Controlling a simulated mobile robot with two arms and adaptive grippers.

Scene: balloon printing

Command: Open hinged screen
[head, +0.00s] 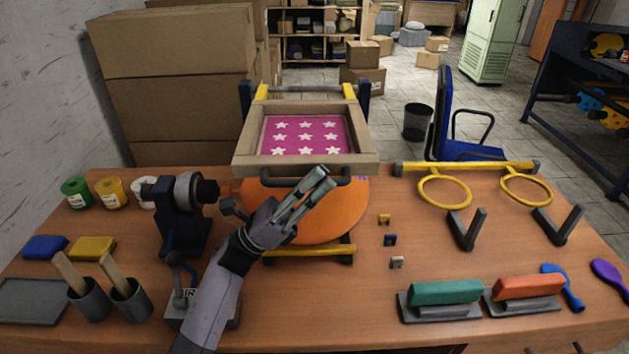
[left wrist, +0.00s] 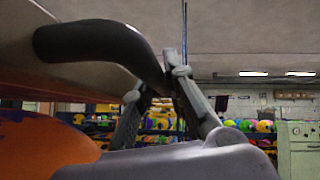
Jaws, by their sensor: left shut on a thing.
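The hinged screen (head: 365,160) has a wooden frame around a magenta mesh (head: 283,133) with white stars. It stands over the middle back of the table, its front edge above an orange balloon (head: 335,220). Its exact tilt is hard to tell. A dark handle (head: 277,182) runs along the front edge; it is also large in the left wrist view (left wrist: 95,42). My left gripper (head: 322,180) reaches up from the front and is shut on the handle. Its fingers (left wrist: 160,95) sit either side of the bar in the left wrist view. My right gripper is not in view.
A dark press-like device (head: 180,215) stands close left of my arm. Paint jars (head: 110,192) and cups (head: 88,298) are at the left. Small clips (head: 390,240), yellow rings (head: 445,190) and squeegees (head: 445,293) lie at the right. Cardboard boxes (head: 170,45) are stacked behind.

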